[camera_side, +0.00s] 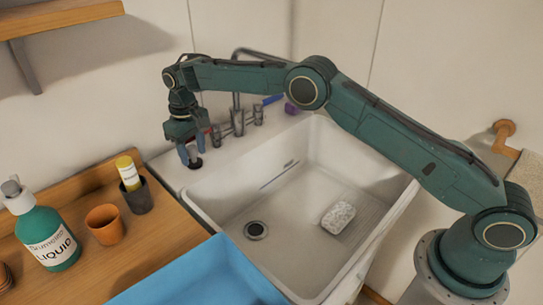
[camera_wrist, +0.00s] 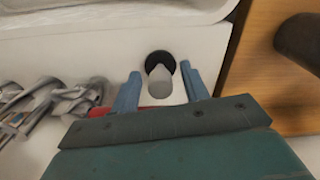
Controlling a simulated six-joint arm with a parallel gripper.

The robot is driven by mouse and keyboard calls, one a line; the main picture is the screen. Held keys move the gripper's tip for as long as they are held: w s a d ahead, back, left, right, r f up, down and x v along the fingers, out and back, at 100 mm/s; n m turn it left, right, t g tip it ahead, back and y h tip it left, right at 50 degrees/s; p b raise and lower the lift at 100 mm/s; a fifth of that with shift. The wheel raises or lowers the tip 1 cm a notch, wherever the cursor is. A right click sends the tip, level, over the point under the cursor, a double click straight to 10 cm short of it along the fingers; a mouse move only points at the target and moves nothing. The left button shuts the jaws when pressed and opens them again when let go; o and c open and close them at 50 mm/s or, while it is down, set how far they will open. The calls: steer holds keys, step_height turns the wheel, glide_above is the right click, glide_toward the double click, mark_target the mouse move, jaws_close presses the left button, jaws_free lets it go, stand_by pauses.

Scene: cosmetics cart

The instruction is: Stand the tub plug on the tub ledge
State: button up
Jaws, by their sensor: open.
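The tub plug (camera_side: 194,161) stands on the white tub ledge (camera_side: 170,168) at the back left corner of the tub. In the wrist view the plug (camera_wrist: 160,82) shows a black round base and a pale grey knob. My gripper (camera_side: 188,150) is over the ledge, pointing down. Its two blue fingers are apart, one on each side of the knob, and in the wrist view my gripper (camera_wrist: 163,88) shows a gap between each finger and the knob. The plug looks upright, with its base on the ledge.
The metal taps (camera_side: 237,122) stand on the ledge just right of my gripper. The tub holds a speckled bar (camera_side: 338,217) and a drain (camera_side: 256,230). A dark cup (camera_side: 137,199), an orange cup (camera_side: 104,225), a green bottle (camera_side: 46,238) and a blue bin (camera_side: 200,278) are nearby.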

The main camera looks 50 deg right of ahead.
step_height(320, 180, up, 10)
steer(key=shift+w+r, duration=0.1)
steer(key=shift+r, duration=0.55)
steer(key=shift+r, duration=0.15)
stand_by(0.8)
step_height(320, 180, up, 13)
steer(key=t, duration=0.1)
glide_above(192, 147)
steer(key=s+d, duration=0.6)
steer(key=s+d+r+m+t, duration=0.1)
steer(key=s+d+r, duration=0.2)
steer(key=s, duration=0.3)
steer(key=s+d+r+t, duration=0.1)
steer(key=s+d+r, duration=0.15)
steer(key=s, duration=0.25)
steer(key=s+d+f+t, duration=0.1)
steer(key=s+f, duration=0.2)
steer(key=s, duration=0.6)
steer(key=s+d+f, duration=0.2)
steer(key=s+f, duration=0.2)
steer(key=s, duration=0.5)
steer(key=s+d+f+m+t, duration=0.1)
steer(key=s+f, duration=0.3)
steer(key=s, duration=0.6)
steer(key=shift+d+t, duration=0.3)
steer(key=shift+d, duration=0.4)
